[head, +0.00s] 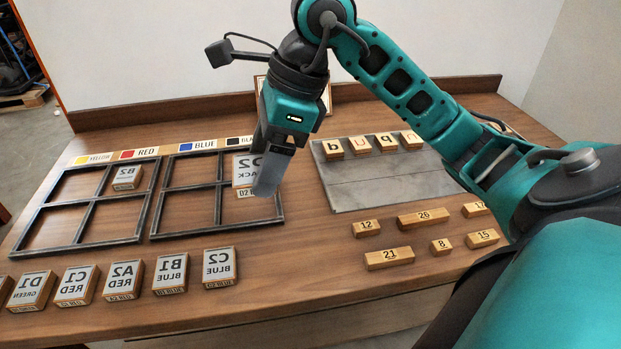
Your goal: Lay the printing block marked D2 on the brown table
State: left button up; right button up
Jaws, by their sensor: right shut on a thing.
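The printing block marked D2 (243,174) shows mirrored lettering on its pale top, with BLACK below the mark. It is at the upper right compartment of the right-hand dark frame (221,208). I cannot tell whether it rests on the brown table (300,293) there or hangs just above it. My right gripper (267,182) points down and is shut on the D2 block, hiding its right part. My left gripper is not in view.
Another dark frame (89,201) stands left, with block B2 (127,177) in its upper right compartment. Blocks including C2 (219,266) and B1 (171,271) line the front. A grey board (375,181) with letter blocks and several numbered wooden pieces (388,258) lie right.

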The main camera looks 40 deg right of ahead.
jog(key=b, duration=0.4)
send_near(270, 263)
jog(key=x, duration=0.5)
jog(key=shift+w+a, duration=0.1)
jog(key=shift+a, duration=0.2)
jog(key=shift+f, duration=0.6)
jog(key=o, duration=1.1)
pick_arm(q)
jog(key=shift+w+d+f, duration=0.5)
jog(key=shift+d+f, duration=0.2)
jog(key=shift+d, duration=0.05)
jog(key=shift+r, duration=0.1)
pick_arm(e)
jog(key=shift+r, duration=0.15)
